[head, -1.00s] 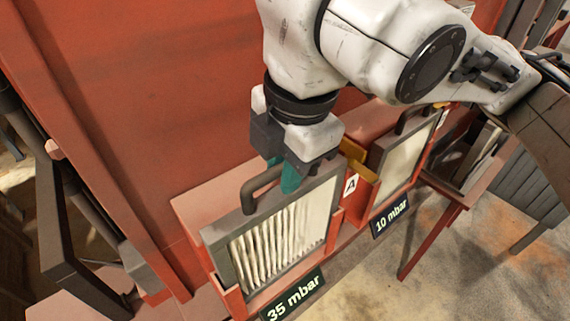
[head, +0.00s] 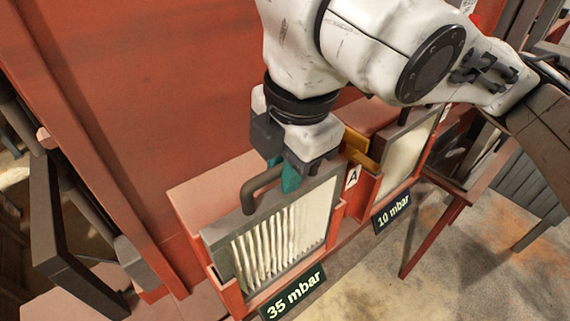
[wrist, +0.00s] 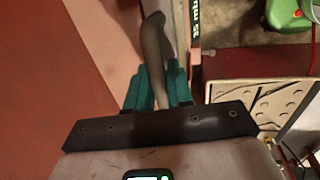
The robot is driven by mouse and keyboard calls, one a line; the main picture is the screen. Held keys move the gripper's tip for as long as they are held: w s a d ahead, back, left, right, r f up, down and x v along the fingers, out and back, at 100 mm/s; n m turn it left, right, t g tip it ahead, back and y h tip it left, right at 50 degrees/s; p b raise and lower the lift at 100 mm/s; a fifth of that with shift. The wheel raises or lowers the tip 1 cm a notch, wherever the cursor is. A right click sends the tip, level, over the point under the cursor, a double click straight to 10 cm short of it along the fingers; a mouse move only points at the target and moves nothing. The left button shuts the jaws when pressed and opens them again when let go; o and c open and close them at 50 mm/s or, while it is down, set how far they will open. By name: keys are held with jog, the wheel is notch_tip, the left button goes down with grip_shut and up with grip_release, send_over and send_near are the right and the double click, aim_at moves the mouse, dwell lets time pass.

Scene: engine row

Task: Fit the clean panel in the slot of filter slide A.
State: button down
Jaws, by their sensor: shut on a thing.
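My gripper (head: 288,178) is shut on the dark bar handle (head: 258,184) of a grey-framed panel (head: 285,238) with pale pleats. In the wrist view the teal fingers (wrist: 157,88) close around the handle. The panel is upright in the red holder of filter slide A (head: 337,222), behind the "35 mbar" sign. The white "A" tag (head: 353,177) is at the holder's right. The panel's top edge stands above the holder's sides. Its lower edge is behind the holder's front lip, so its depth in the slot cannot be told.
A second slide with a pale panel (head: 404,155) stands to the right, over a "10 mbar" sign (head: 392,213). A yellow-orange part (head: 360,148) is between the slides, close to my gripper. A large red wall (head: 150,90) rises behind. Floor is open at lower right.

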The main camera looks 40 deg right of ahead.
jog(key=shift+f+b, duration=0.6)
jog(key=shift+f, duration=0.05)
jog(key=c, duration=0.9)
grip_release()
jog(key=r+p, duration=0.1)
jog(key=r, duration=0.2)
jog(key=s+r+p, duration=0.1)
jog(key=r, duration=0.3)
jog(key=s+r+p, duration=0.1)
jog(key=r, duration=0.2)
jog(key=shift+r, duration=0.3)
